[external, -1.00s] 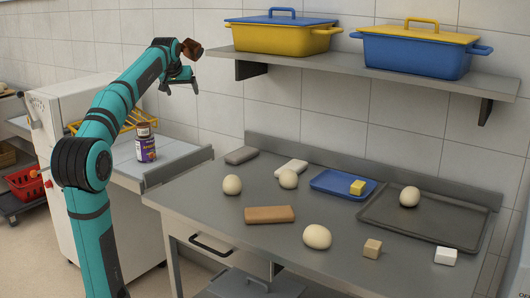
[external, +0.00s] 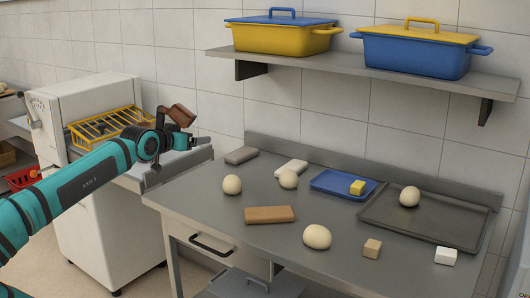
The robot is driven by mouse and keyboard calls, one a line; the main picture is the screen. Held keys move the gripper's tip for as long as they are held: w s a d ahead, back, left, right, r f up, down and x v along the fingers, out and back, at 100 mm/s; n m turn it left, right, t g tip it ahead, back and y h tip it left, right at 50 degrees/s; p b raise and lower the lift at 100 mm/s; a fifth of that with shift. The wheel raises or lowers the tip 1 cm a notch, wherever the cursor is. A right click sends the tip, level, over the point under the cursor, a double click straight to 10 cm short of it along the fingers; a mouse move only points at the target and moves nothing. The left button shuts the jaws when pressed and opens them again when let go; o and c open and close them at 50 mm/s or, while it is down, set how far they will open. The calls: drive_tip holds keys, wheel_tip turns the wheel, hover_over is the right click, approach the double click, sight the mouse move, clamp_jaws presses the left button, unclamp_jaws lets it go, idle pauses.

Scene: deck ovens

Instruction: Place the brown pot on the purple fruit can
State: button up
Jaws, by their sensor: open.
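My gripper (external: 202,142) is open and appears empty, low over the right end of the side counter beside the white machine. The brown part above it moves with my wrist and looks like part of my arm. The purple fruit can and the brown pot are not visible now; my arm covers the spot where they stood. A second earlier, the purple can stood upright on that counter with a small brown pot-like piece directly on top of it.
The white machine (external: 85,110) with a yellow wire rack (external: 112,127) stands at left. The steel table (external: 205,215) holds dough balls, blocks, a blue tray (external: 325,183) and a dark tray (external: 375,218). A wall shelf (external: 340,68) carries two lidded pans.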

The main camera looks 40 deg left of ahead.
drive_tip(key=s+d+f+m+t+h, duration=0.1)
drive_tip(key=s+d+f+t, duration=0.1)
drive_tip(key=s+d+f, duration=0.2)
drive_tip(key=s+f, duration=0.1)
drive_tip(key=s, duration=0.2)
drive_tip(key=shift+s+f+h, duration=0.15)
drive_tip(key=shift+f+h, duration=0.1)
drive_tip(key=shift+h, duration=0.05)
